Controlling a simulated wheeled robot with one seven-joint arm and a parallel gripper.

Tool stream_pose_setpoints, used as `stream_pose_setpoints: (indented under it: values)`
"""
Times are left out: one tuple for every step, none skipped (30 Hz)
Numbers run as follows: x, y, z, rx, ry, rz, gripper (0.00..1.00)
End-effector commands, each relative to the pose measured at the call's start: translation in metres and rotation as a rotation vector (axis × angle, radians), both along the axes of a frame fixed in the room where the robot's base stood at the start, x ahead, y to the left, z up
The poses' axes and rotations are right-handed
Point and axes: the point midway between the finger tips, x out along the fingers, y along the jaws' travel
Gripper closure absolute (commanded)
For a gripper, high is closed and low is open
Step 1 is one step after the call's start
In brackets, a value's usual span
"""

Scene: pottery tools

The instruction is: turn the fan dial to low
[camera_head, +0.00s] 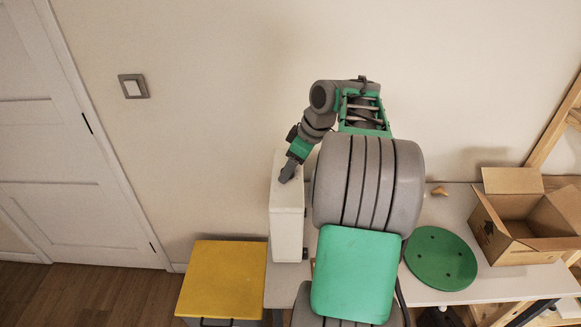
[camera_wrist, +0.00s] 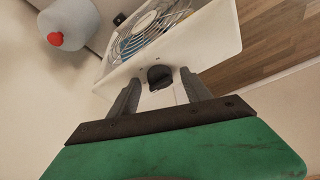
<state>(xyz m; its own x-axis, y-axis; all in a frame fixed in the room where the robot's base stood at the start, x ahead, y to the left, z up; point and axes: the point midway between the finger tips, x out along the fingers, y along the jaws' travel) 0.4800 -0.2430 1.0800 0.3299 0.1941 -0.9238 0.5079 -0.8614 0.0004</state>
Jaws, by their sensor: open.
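The fan is a white box (camera_head: 287,222) standing on the table in the head view, left of my arm. In the wrist view its white casing (camera_wrist: 218,40) and round wire grille (camera_wrist: 150,28) show at the top. The dark round fan dial (camera_wrist: 160,76) sits on the casing's near face. My gripper (camera_wrist: 158,84) is open, with one finger on each side of the dial. I cannot tell whether the fingers touch it. In the head view my gripper (camera_head: 287,172) is at the top of the fan, and the dial is hidden there. The dial's setting is not readable.
A yellow-topped stand (camera_head: 222,280) is left of the table. A green round disc (camera_head: 441,259) and an open cardboard box (camera_head: 520,222) are on the table at right. A grey bottle with a red cap (camera_wrist: 70,22) is beside the fan in the wrist view.

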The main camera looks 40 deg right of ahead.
Motion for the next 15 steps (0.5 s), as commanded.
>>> stream_pose_setpoints:
  values:
    - [0.0,0.0,0.0001,0.0,0.0,0.0,0.43]
    - [0.0,0.0001,0.0002,0.0,0.0,0.0,0.44]
    - [0.0,0.0001,0.0003,0.0,0.0,0.0,0.47]
    - [0.0,0.0001,0.0003,0.0,0.0,0.0,0.5]
    - [0.0,0.0001,0.0003,0.0,0.0,0.0,0.52]
    - [0.0,0.0001,0.0003,0.0,0.0,0.0,0.56]
    - [0.0,0.0001,0.0003,0.0,0.0,0.0,0.58]
    - [0.0,0.0001,0.0003,0.0,0.0,0.0,0.61]
    - [0.0,0.0001,0.0003,0.0,0.0,0.0,0.64]
    - [0.0,0.0001,0.0004,0.0,0.0,0.0,0.66]
    - [0.0,0.0001,0.0004,0.0,0.0,0.0,0.69]
    - [0.0,0.0001,0.0004,0.0,0.0,0.0,0.72]
    - [0.0,0.0001,0.0004,0.0,0.0,0.0,0.74]
    - [-0.0001,0.0,0.0004,0.0,0.0,0.0,0.77]
    - [-0.0001,0.0,0.0004,0.0,0.0,-0.001,0.8]
